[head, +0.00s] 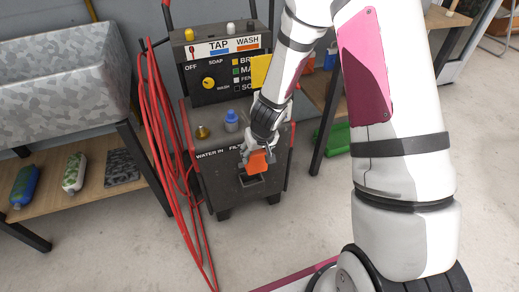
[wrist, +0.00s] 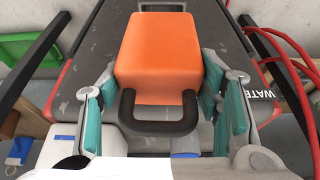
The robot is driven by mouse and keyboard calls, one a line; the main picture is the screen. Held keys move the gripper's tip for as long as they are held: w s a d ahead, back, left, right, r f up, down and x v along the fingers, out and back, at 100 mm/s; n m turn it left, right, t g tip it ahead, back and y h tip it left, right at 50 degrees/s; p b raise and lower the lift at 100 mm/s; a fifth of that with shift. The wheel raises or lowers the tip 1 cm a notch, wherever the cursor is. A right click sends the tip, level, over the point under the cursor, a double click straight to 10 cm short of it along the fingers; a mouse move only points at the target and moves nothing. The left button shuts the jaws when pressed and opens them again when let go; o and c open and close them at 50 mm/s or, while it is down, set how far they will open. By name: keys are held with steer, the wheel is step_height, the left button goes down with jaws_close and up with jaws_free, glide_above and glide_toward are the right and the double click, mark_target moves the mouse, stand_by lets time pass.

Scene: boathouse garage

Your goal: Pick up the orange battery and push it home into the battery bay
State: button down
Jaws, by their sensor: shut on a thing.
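The orange battery (head: 259,163) is held by my gripper (head: 257,154) just above the front of the dark washing machine (head: 210,172). The wrist view shows the battery (wrist: 157,50) large, its black loop handle (wrist: 158,132) towards the camera. The teal finger pads of my gripper (wrist: 160,88) close on its two sides. In the head view the battery bay (head: 252,182) is a dark square opening on the machine's front top, right below the battery. Whether the battery's lower end is inside the bay cannot be told. In the wrist view the battery hides the bay.
A blue knob (head: 232,121) and a brass fitting (head: 203,131) stand on the machine's top, left of my gripper. Red hoses (head: 160,120) hang on its left side. A workbench (head: 110,182) with bottles stands at left. A green tray (head: 335,138) lies at right.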

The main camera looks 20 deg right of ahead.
steer(key=shift+w+a+f+h, duration=0.3)
steer(key=shift+w+f, duration=0.4)
steer(key=shift+w, duration=0.1)
steer(key=shift+w+f, duration=1)
steer(key=shift+w, duration=0.3)
